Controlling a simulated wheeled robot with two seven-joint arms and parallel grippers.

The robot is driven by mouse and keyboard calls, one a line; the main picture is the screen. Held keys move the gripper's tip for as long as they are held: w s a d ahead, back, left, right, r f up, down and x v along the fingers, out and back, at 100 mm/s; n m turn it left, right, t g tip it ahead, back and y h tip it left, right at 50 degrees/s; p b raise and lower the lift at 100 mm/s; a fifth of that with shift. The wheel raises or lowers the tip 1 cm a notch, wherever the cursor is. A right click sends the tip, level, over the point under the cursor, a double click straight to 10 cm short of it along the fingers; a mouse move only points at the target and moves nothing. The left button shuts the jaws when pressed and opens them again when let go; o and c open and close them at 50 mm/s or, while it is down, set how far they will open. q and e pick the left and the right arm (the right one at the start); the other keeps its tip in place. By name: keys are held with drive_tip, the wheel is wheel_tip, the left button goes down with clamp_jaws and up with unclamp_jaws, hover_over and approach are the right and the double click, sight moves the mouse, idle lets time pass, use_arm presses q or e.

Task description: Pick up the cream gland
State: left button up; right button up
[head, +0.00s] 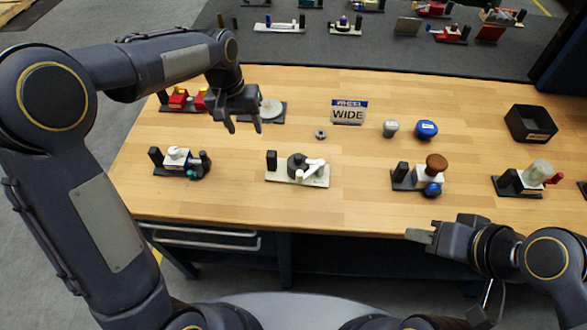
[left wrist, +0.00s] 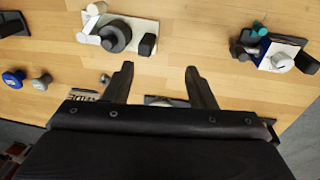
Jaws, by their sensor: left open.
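No piece is plainly labelled as the cream gland. A pale cream, rounded cylinder (head: 540,170) sits on a black fixture at the right. A loose grey-beige capped plug (head: 390,128) stands mid-table and also shows in the left wrist view (left wrist: 42,82). I cannot tell which is the gland. My left gripper (head: 244,126) is open and empty, fingers pointing down above the table's left part, well left of both pieces. It also shows in the left wrist view (left wrist: 160,72). My right gripper (head: 420,236) is by the table's front edge; its jaw gap is unclear.
A white disc (head: 271,108) on a dark plate is beside my left gripper. A nut (head: 320,134), blue knob (head: 426,129), WIDE sign (head: 348,112) and black bin (head: 531,123) stand around. Valve fixtures line the front, including a white-based one (head: 312,180). Bare wood lies between them.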

use_arm(q)
drive_tip(key=y, duration=0.1)
approach(271, 153)
drive_tip(key=shift+w+a+m+g, duration=0.1)
drive_tip(key=shift+w+m+g, duration=0.2)
drive_tip(key=shift+w+g, duration=0.15)
wheel_tip(271, 153, down, 6)
drive_tip(key=shift+w+f, duration=0.1)
drive_tip(key=shift+f, duration=0.1)
drive_tip(key=shift+s+d+f, duration=0.15)
drive_tip(key=shift+f, duration=1.35)
drive_tip(key=shift+s+d+f, duration=0.1)
drive_tip(key=shift+f, duration=1.45)
drive_tip(key=shift+r, duration=0.1)
clamp_jaws()
